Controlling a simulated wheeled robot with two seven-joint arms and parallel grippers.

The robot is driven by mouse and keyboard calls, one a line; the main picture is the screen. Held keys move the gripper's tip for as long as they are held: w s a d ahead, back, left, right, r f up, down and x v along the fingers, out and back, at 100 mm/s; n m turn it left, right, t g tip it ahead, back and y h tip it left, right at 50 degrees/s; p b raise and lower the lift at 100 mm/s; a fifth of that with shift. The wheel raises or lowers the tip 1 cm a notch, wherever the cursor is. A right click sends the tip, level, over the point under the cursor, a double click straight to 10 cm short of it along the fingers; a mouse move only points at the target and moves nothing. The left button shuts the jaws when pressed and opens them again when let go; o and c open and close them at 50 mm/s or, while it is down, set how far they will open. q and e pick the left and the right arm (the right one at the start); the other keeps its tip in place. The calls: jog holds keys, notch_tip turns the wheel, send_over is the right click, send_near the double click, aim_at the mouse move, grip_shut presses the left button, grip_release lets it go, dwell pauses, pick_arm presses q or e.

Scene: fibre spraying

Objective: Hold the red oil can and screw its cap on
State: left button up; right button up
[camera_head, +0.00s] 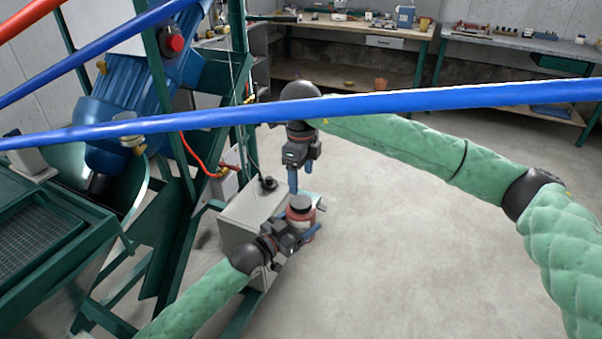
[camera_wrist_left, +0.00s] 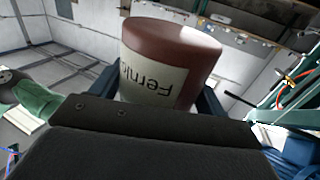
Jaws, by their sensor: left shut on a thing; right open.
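The red oil can (camera_head: 301,221) is upright, with a dark round top; I cannot tell whether that is its cap. My left gripper (camera_head: 304,228) is shut around the can's side, with blue fingers on either side of it. In the left wrist view the can (camera_wrist_left: 178,55) fills the space between the fingers and shows a pale label with dark lettering. My right gripper (camera_head: 298,180) points down just above the can's top, open, with its blue fingers apart from the can. No cap is clearly visible between its fingers.
A grey box (camera_head: 245,216) stands close to the left of the can. A green-framed machine (camera_head: 180,225) fills the left side. A blue bar (camera_head: 430,101) crosses the head view in front of my right arm. Workbenches (camera_head: 350,28) line the back wall. Floor at right is clear.

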aim_at(301, 201)
jog(key=n, duration=0.4)
jog(key=shift+n, duration=0.3)
jog(key=shift+f, duration=4)
jog(key=c, duration=1)
jog(key=o, duration=1.2)
jog(key=shift+r, duration=0.1)
